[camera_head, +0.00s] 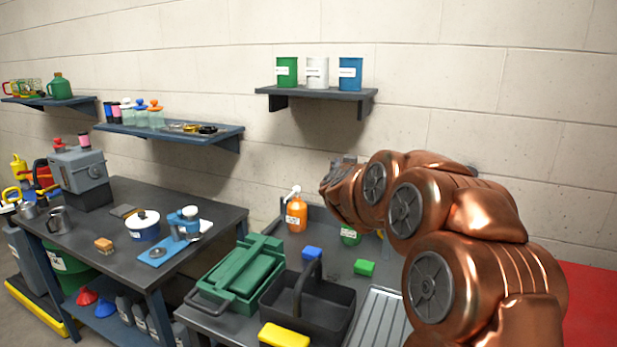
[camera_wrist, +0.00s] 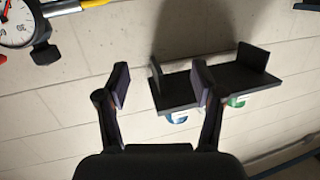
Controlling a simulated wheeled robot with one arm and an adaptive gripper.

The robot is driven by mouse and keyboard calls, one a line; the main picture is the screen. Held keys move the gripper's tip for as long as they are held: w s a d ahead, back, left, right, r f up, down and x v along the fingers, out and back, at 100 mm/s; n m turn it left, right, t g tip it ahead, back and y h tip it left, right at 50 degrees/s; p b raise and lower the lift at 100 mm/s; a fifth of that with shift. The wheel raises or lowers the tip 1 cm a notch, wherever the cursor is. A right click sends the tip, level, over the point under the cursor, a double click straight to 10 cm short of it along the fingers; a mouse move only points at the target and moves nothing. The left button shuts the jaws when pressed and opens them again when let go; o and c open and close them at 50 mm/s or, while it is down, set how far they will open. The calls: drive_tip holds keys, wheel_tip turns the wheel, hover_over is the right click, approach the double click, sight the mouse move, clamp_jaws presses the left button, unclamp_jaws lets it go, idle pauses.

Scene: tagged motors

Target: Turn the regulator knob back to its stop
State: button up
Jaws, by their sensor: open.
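In the wrist view, a round white pressure gauge (camera_wrist: 17,22) is at the top left corner, cut by the frame edge. A dark knob (camera_wrist: 45,52) sits beside it, with a yellow pipe (camera_wrist: 92,3) running off at the top; it looks like the regulator knob. My gripper (camera_wrist: 161,84) is open and empty, its two fingers apart in front of the wall. The knob is left of the fingers and apart from them. In the head view my copper arm reaches toward the wall; I cannot make out the regulator there.
A wall shelf (camera_head: 317,91) with green, white and blue cans is above the bench; the wrist view shows it upside down (camera_wrist: 215,82), near my fingers.

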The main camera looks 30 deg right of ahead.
drive_tip(key=a+f+n+y+p, duration=0.1)
drive_tip(key=a+n+y, duration=0.2)
drive_tip(key=a, duration=0.9)
drive_tip(key=shift+a+n+t+y, duration=0.3)
drive_tip(key=shift+t+y, duration=0.1)
drive_tip(key=shift+y, duration=0.8)
